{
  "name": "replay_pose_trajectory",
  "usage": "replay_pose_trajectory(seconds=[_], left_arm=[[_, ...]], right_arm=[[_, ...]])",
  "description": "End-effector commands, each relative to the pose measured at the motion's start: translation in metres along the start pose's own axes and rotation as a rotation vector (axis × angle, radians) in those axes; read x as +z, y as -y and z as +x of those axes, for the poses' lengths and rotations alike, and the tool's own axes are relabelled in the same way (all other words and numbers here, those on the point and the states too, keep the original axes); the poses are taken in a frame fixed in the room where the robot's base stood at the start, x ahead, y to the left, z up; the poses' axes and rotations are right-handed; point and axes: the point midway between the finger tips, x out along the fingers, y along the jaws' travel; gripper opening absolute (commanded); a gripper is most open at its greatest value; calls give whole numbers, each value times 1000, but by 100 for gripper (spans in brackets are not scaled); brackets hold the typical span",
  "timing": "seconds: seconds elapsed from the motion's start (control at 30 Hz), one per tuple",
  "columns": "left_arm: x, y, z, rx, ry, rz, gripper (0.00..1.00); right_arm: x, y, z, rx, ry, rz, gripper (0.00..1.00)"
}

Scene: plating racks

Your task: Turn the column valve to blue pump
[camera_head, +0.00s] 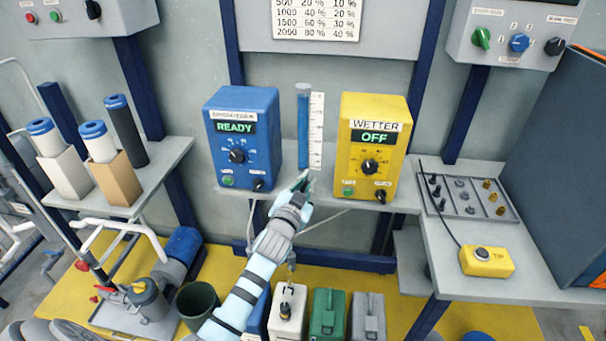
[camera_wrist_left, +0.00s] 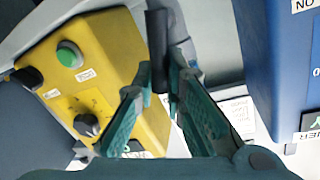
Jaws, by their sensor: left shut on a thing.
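A blue pump (camera_head: 242,140) stands on the shelf, its green display reading READY. A yellow pump (camera_head: 369,147), labelled WETTER, stands to its right with its display reading OFF; it also shows in the wrist view (camera_wrist_left: 95,75). Between them a narrow blue column (camera_head: 303,130) stands upright beside a white scale. My left gripper (camera_head: 302,184) is at the column's foot. In the wrist view the teal fingers (camera_wrist_left: 163,78) are shut on a black bar-shaped valve handle (camera_wrist_left: 156,38). The valve body is mostly hidden by my gripper in the head view. My right gripper is not in view.
A tray of small parts (camera_head: 467,196) and a yellow button box (camera_head: 487,261) lie on the right bench. Several canisters (camera_head: 327,314) and a dark green bucket (camera_head: 197,302) stand below the shelf. Blue-capped cylinders (camera_head: 126,130) stand at left.

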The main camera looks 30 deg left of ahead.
Motion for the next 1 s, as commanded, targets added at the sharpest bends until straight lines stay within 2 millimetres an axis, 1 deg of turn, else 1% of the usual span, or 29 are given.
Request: replay_pose_trajectory(seconds=[0.03, 0.3, 0.5, 0.7, 1.0], left_arm=[[-3, -1, 0, 3, 12, 37, 0], [0, -13, 2, 5, 58, 290, 0], [4, -20, 3, 7, 90, 458, 0], [7, -25, 4, 9, 114, 583, 0], [10, -28, 5, 9, 132, 681, 0]], right_arm=[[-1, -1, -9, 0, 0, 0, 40], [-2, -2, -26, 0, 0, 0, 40], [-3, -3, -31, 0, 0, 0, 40], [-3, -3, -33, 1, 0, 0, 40], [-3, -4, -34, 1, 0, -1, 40]])
